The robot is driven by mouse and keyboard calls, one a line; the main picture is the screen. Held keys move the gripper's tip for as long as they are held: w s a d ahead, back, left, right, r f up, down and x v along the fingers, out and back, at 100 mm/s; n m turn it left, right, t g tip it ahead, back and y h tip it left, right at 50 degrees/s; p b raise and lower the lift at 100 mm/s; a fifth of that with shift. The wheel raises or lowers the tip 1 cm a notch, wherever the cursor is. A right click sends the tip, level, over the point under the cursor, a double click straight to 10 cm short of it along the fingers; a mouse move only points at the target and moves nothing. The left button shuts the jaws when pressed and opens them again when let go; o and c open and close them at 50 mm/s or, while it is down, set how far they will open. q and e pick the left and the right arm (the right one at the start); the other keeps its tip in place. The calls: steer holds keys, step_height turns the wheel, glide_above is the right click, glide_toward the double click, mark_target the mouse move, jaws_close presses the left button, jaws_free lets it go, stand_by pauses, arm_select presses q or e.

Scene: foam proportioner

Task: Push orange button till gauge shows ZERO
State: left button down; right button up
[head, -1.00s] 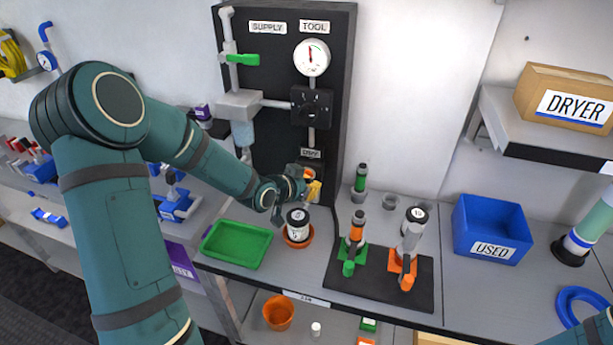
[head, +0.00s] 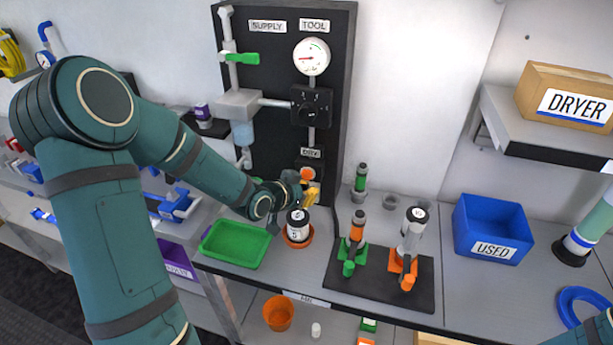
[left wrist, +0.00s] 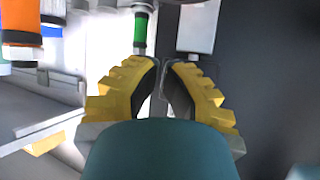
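The orange button (head: 307,174) is low on the black panel (head: 268,90), under a small label. The round white gauge (head: 311,57) is near the panel's top, below the TOOL label; its red needle points left. The gauge's small markings are too small to read. My left gripper (head: 312,194) has yellow fingers and is just below and in front of the button, seemingly apart from it. In the left wrist view the fingers (left wrist: 163,85) are nearly together with nothing between them. The button cannot be made out in that view. My right gripper is not in view.
A white container (head: 298,226) in an orange dish stands just below my left gripper. A green tray (head: 236,244) is to its left. Orange and green fittings stand on a black mat (head: 378,290). A blue USED bin (head: 491,227) is farther right. A green-handled valve (head: 242,58) is upper left.

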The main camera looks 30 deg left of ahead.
arm_select(q)
steer(key=shift+s+d, duration=0.25)
steer(key=shift+s, duration=0.75)
steer(key=shift+s+d, duration=0.25)
steer(key=shift+s, duration=0.75)
